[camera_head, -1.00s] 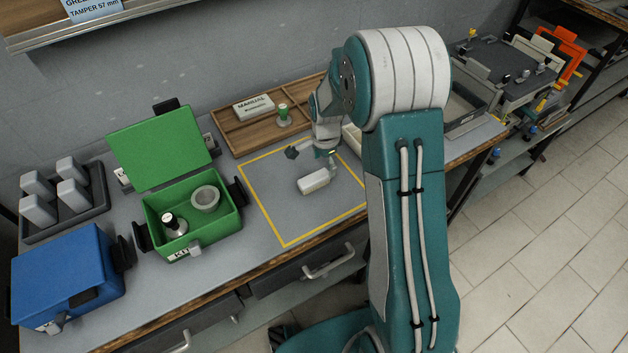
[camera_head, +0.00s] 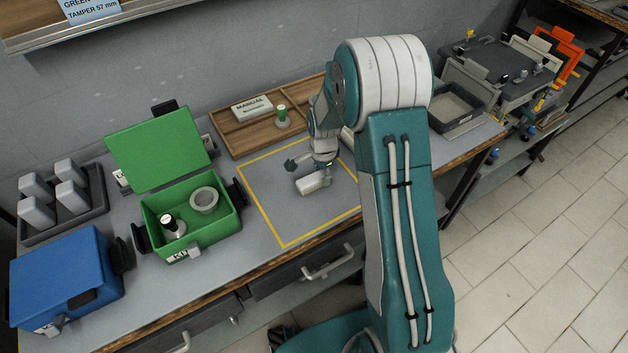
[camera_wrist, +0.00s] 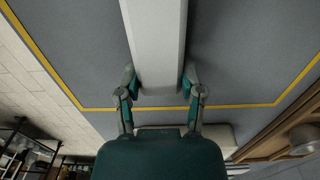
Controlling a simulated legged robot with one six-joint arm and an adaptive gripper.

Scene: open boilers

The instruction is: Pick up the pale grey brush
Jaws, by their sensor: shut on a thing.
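The pale grey brush (camera_head: 311,184) is a plain block-like body inside the yellow-outlined area of the bench. In the wrist view the brush (camera_wrist: 156,40) runs up out of the top of the picture, its near end between my two fingers. My gripper (camera_head: 318,170) is over the brush in the head view and hides part of it. In the wrist view my gripper (camera_wrist: 158,84) is shut on it, one finger at each side. I cannot tell whether the brush touches the bench. Its bristles are not visible.
An open green box (camera_head: 233,222) holding a white cup and a dark-topped tool stands left of the outlined area. A closed blue box (camera_head: 65,280) is farther left. Behind is a wooden tray (camera_head: 228,142) with a manual and a green-topped tamper. Grey mat (camera_head: 275,205) around the brush is clear.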

